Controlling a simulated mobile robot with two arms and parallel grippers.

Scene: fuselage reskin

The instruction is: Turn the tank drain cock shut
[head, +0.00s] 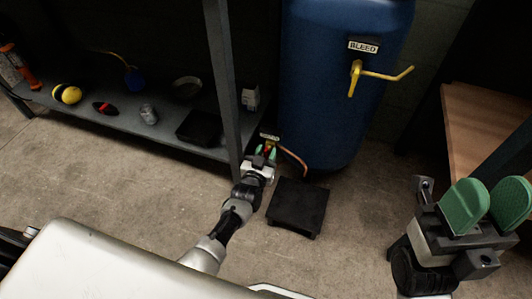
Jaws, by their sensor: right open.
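The blue tank (325,95) stands upright against the back wall. A thin copper pipe (294,158) comes from its lower left side, near a small label (269,136). My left gripper (265,154) is low down at this spot, with green fingertips around or beside a small red part (267,149), seemingly the drain cock. The fingers hide most of the cock, and I cannot tell whether they grip it. My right gripper (492,203) is open and empty at the right, well away from the tank, with large green finger pads.
A yellow lever (385,75) under a BLEED label (364,46) sits high on the tank. A low black stand (298,205) is on the floor right of my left gripper. A grey shelf post (224,90) rises just left of it. A wooden bench (485,135) is at right.

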